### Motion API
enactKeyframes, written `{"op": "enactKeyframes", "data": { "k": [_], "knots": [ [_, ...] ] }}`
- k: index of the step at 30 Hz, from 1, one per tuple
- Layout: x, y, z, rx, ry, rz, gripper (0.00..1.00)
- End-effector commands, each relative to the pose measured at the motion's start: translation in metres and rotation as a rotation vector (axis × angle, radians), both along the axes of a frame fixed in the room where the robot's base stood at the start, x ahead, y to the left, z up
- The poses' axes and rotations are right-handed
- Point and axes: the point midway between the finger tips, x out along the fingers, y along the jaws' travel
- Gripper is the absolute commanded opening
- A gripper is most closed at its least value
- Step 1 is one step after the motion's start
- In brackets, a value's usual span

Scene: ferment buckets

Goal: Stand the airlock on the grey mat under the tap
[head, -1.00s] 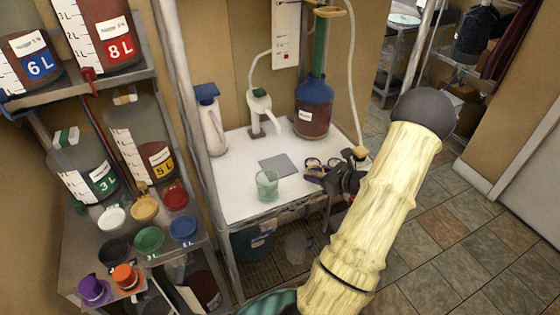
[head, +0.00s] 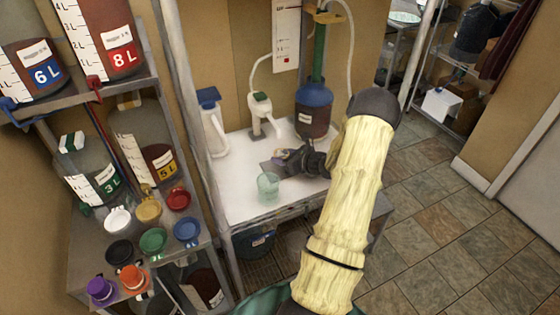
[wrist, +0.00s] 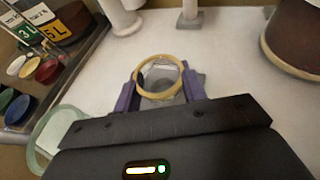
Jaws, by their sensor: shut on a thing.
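My gripper (head: 281,158) is over the white bench, above or at the grey mat (head: 267,168). Its purple fingers (wrist: 166,95) are shut on the airlock (wrist: 181,65), a clear piece with a yellow ring rim seen from above. In the head view my gripper mostly hides the airlock. I cannot tell whether the airlock's base touches the mat. The white tap with a green top (head: 260,104) stands behind the mat.
A pale green translucent cup (head: 268,186) stands close in front of the mat, left of my gripper in the wrist view (wrist: 48,140). A blue-topped carboy (head: 313,112) stands behind right, and a white jug (head: 212,125) at back left. A shelf of coloured lids and buckets is further left.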

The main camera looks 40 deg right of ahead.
Motion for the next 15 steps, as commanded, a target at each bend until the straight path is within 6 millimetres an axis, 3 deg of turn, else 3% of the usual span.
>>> {"op": "enactKeyframes", "data": {
  "k": [5,15],
  "knots": [
    [0.016,0.003,0.002,0.001,-0.002,0.002,0.2],
    [0.015,0.003,-0.033,0.001,-0.002,0.0,0.2]
  ]
}}
